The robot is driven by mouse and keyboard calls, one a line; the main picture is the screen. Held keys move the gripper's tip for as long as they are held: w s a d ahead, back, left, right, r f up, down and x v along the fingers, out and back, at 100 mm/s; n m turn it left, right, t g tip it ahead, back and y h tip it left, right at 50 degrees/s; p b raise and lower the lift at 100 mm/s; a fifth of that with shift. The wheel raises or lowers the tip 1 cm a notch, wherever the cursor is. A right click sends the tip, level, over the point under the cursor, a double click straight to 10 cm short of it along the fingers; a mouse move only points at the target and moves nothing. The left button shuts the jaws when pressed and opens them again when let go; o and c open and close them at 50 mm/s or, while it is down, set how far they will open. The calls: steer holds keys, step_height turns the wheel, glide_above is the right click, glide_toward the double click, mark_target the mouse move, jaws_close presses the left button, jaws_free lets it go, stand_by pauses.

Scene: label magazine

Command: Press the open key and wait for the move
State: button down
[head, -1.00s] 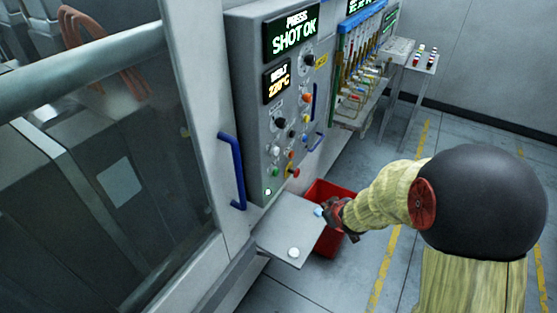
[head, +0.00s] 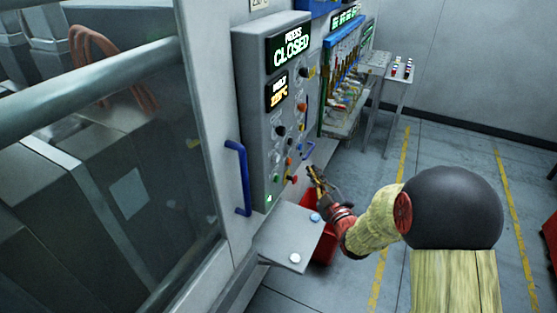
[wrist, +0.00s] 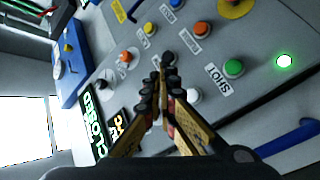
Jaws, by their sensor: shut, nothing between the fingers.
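The grey control panel (head: 262,150) stands left of my gripper (head: 313,172) in the head view. Its upper display (head: 290,47) reads "CLOSED". In the wrist view my gripper (wrist: 160,75) is shut and empty, its tips pointing at the panel among the keys. A black knob (wrist: 168,59) shows just beyond the tips, and a white key (wrist: 193,96) is to their right. A green key (wrist: 233,67) has a label reading "SHOT". Orange (wrist: 126,56) and blue (wrist: 174,4) keys are farther off. I cannot read which key is labelled open; contact cannot be told.
A grey shelf (head: 282,240) below the panel holds a blue button (head: 315,217) and a white one (head: 295,258). A red bin (head: 325,245) is behind it. A blue handle (head: 238,178) sticks out left of the panel. Floor to the right is clear.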

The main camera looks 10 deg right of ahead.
mark_target(277, 158)
steer(key=shift+a, duration=0.1)
steer(key=w+a, duration=0.5)
steer(key=a, duration=0.2)
steer(key=shift+p, duration=0.4)
steer(key=shift+w, duration=0.15)
stand_by(1.3)
steer(key=shift+w+a+f+b, duration=0.15)
steer(key=shift+a+b, duration=0.15)
steer(key=shift+b, duration=0.3)
